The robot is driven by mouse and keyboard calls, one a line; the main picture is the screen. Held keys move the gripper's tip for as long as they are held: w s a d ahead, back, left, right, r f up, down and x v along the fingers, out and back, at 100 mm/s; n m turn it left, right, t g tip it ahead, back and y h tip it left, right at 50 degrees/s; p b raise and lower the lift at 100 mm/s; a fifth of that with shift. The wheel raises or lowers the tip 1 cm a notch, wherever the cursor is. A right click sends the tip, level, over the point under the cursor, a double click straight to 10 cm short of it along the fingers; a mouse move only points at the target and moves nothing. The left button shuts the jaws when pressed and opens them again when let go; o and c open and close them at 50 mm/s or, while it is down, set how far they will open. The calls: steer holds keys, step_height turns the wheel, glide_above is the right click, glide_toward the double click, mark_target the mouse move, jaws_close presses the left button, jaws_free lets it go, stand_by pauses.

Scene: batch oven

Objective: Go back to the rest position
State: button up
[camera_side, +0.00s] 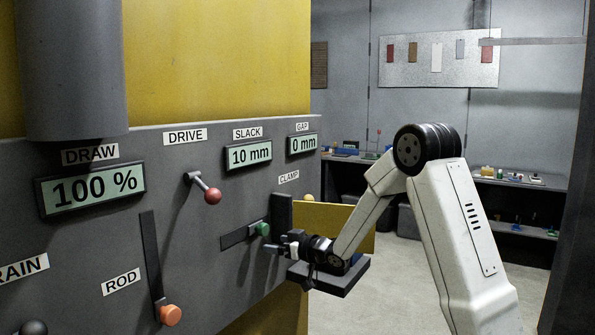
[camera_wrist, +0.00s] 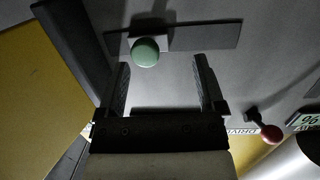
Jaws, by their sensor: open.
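My gripper (camera_side: 280,243) is open and empty, close in front of the grey panel (camera_side: 200,140) and just below and to the right of the green knob (camera_side: 262,229) of the clamp slider. In the wrist view, the two fingers of my gripper (camera_wrist: 162,75) stand apart. The green knob (camera_wrist: 145,52) shows just beyond the fingertips, nearer the left finger, with a gap between. I cannot tell the exact distance from the knob to the fingers.
Displays read DRAW (camera_side: 92,190) 100 %, SLACK (camera_side: 249,155) 10 mm and GAP (camera_side: 303,143) 0 mm. The red DRIVE lever (camera_side: 212,196) and orange ROD knob (camera_side: 170,315) stick out from the panel. A dark ledge (camera_side: 335,280) lies under the gripper. Open floor lies behind my arm.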

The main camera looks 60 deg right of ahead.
steer(key=s+a+f+g, duration=0.5)
steer(key=s+a+g, duration=0.2)
steer(key=s+a, duration=0.3)
steer(key=s+a+f+g+y, duration=0.1)
steer(key=s+a+f+g, duration=0.5)
steer(key=s+a, duration=0.5)
steer(key=shift+a+f+n+g, duration=0.2)
steer(key=shift+n+g, duration=0.1)
steer(key=shift+g, duration=0.1)
stand_by(2.6)
